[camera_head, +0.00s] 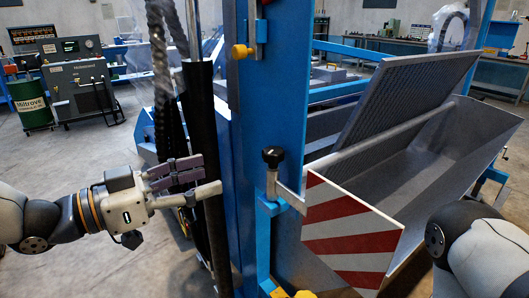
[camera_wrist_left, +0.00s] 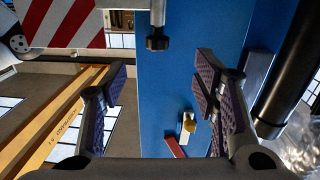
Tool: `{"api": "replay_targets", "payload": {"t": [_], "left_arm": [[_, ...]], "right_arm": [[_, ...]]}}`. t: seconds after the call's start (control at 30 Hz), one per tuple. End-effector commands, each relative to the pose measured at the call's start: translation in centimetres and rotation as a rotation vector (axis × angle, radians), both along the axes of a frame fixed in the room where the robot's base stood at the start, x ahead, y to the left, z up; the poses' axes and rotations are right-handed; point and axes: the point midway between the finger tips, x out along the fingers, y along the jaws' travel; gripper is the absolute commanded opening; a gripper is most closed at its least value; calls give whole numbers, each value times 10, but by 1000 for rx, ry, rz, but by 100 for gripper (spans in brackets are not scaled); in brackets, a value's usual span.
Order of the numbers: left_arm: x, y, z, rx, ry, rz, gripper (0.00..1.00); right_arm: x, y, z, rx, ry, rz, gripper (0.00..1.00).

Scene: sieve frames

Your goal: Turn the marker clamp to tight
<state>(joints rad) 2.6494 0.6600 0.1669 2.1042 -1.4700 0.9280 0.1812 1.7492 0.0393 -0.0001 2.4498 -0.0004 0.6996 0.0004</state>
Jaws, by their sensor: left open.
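The marker clamp shows as a black knob (camera_head: 272,155) on a stem at the blue upright. A grey bracket runs from it to the red-and-white striped marker board (camera_head: 352,232). In the left wrist view the clamp knob (camera_wrist_left: 158,42) hangs from the top, beside the striped board (camera_wrist_left: 60,22). My left gripper (camera_head: 204,178) is open and empty, left of the knob and apart from it. In its wrist view the two padded fingers (camera_wrist_left: 162,80) stand wide apart, with the knob beyond and between them. Part of my right arm shows at lower right; its gripper is out of view.
The blue upright (camera_head: 236,120) stands close beyond my left gripper. A black cylinder (camera_head: 205,130) and hanging black cable carrier (camera_head: 165,90) are near the gripper. A grey sieve frame (camera_head: 405,100) leans in a trough at right. A yellow knob (camera_head: 241,51) sits higher up.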

Motion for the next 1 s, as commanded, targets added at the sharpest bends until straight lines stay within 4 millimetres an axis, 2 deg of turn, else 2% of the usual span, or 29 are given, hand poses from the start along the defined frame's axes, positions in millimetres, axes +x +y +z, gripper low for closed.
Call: {"api": "replay_targets", "payload": {"t": [0.07,0.17,0.4,0.6,0.93,0.97,1.0], "left_arm": [[1,-2,12,-1,-49,-22,55],[8,-14,12,0,-52,-28,55],[39,-67,10,1,-47,-29,55],[58,-96,12,2,-51,-26,55],[62,-103,13,1,-51,-25,55],[62,-103,14,1,-51,-25,52],[62,-103,13,1,-51,-25,43]], "right_arm": [[-1,0,-1,0,5,0,0],[-4,0,-5,0,15,0,0],[-12,0,-13,0,43,0,0],[-14,0,-15,-1,49,2,0],[-14,0,-15,-1,49,2,0],[-14,0,-15,-1,49,2,0],[-14,0,-15,-1,49,2,0]]}}
